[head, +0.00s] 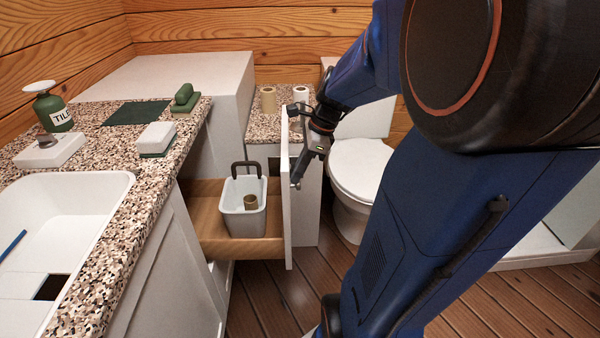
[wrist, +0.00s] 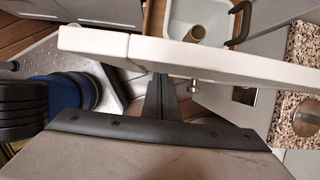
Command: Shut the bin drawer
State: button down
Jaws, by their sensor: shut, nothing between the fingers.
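The bin drawer stands pulled out from the counter, its white front panel (head: 288,205) facing right and its wooden tray (head: 205,205) showing. A light grey bin (head: 246,217) with a dark handle stands in the tray, with a brown cardboard tube (head: 250,202) inside. My gripper (head: 297,182) is shut and empty at the outer side of the front panel. In the wrist view the shut fingertips (wrist: 161,76) reach the panel's outer side (wrist: 230,62), beside a small metal knob (wrist: 194,87). I cannot tell whether they touch it.
The speckled counter (head: 190,130) holds a soap bottle (head: 52,112), a white sponge block (head: 157,137) and a sink (head: 60,215). A toilet (head: 358,170) stands right of the drawer. Open plank floor (head: 270,300) lies in front.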

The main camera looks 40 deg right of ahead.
jog(key=w+a, duration=0.7)
jog(key=a, duration=0.4)
jog(key=w+a, duration=0.8)
jog(key=a, duration=0.3)
jog(key=shift+w+a+r, duration=0.1)
jog(key=shift+r, duration=0.05)
